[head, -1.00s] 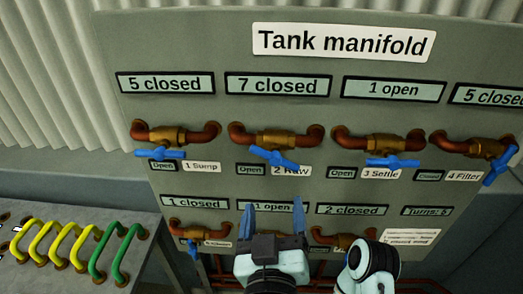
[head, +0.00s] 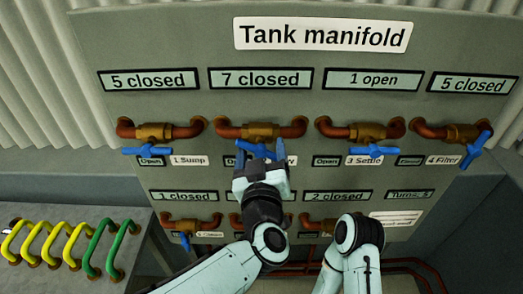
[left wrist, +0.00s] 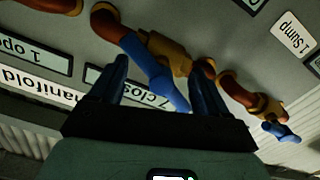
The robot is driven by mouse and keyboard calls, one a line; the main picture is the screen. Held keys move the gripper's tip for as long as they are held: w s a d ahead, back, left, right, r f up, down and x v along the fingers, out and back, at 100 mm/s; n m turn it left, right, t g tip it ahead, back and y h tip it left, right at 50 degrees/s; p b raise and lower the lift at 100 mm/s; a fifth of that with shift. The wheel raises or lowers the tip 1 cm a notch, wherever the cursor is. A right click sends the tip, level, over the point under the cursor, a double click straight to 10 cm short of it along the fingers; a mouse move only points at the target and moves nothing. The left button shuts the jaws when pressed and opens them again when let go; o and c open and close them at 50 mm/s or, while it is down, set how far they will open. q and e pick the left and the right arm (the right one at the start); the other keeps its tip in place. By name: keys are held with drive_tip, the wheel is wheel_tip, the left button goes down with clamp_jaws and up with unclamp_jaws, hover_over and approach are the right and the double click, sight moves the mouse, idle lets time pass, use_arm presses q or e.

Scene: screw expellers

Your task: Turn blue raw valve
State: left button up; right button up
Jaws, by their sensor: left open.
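The blue handle (head: 258,149) of the 2 Raw valve (head: 261,131) sits below its brass body on the Tank manifold panel. The display above it reads "7 closed". My left gripper (head: 261,160) is open in front of this handle and partly hides it and its labels. In the left wrist view the blue handle (left wrist: 152,68) lies between the two dark fingers of my left gripper (left wrist: 160,84). I cannot tell whether they touch it. My right gripper is not in view.
The 1 Sump handle (head: 148,151) is to the left and the 3 Settle handle (head: 374,152) to the right. The 4 Filter handle (head: 474,146) is tilted. A lower valve row is partly covered. A grey table (head: 100,226) with yellow and green handles stands left.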

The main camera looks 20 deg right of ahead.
use_arm(q)
clamp_jaws()
drive_tip(key=shift+r, duration=0.2)
idle(1.4)
unclamp_jaws()
drive_tip(key=shift+f, duration=0.15)
drive_tip(key=shift+s+a, duration=0.15)
drive_tip(key=shift+s, duration=0.35)
drive_tip(key=b+v, duration=0.2)
drive_tip(key=v, duration=1)
drive_tip(key=shift+s, duration=0.2)
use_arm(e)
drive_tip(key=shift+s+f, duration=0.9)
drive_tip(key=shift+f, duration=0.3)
